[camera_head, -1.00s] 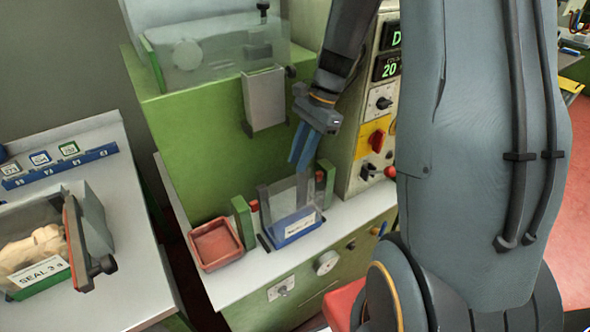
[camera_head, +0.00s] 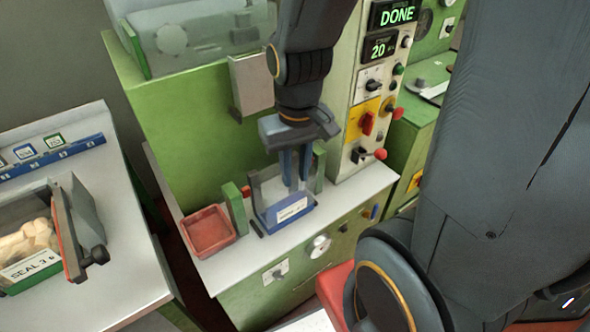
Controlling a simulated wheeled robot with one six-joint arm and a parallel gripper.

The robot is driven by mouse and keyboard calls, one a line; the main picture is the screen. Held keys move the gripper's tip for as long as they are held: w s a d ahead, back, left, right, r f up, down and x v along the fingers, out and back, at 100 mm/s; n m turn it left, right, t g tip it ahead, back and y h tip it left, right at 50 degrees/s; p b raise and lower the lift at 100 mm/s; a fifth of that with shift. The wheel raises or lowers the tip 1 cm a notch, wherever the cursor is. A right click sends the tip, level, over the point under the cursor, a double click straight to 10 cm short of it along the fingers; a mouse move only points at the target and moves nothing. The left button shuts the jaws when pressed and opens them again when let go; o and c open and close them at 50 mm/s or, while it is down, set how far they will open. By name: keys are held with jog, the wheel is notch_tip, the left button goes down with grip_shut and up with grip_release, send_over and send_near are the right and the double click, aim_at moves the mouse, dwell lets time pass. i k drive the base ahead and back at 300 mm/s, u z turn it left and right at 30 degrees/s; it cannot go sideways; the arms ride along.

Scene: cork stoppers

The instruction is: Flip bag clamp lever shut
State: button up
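On the left bench, a clear bag or bin of pale stoppers (camera_head: 28,243) carries a label reading "SEAL-3" and has a green base. At its right side stands a raised clamp lever (camera_head: 72,235), a dark bar with a red edge and a black knob (camera_head: 97,255). It leans upright and is not folded over the bag. My gripper (camera_head: 296,181) is far to its right, over the machine's ledge. Its blue fingers point down at a clear bin with a blue base (camera_head: 291,213), with a narrow gap between them. Whether they touch the bin cannot be told.
A red-brown tray (camera_head: 208,232) sits left of the bin, beside a green post (camera_head: 234,208). The control panel (camera_head: 376,100) at right shows "DONE" and "20", with red knobs. A blue label rail (camera_head: 50,160) lies behind the stoppers. A gap separates the two benches.

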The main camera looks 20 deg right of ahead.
aim_at(380, 154)
jog(key=k, duration=1.3)
jog(key=z, duration=0.7)
jog(key=i, duration=1.15)
jog(key=u, duration=0.1)
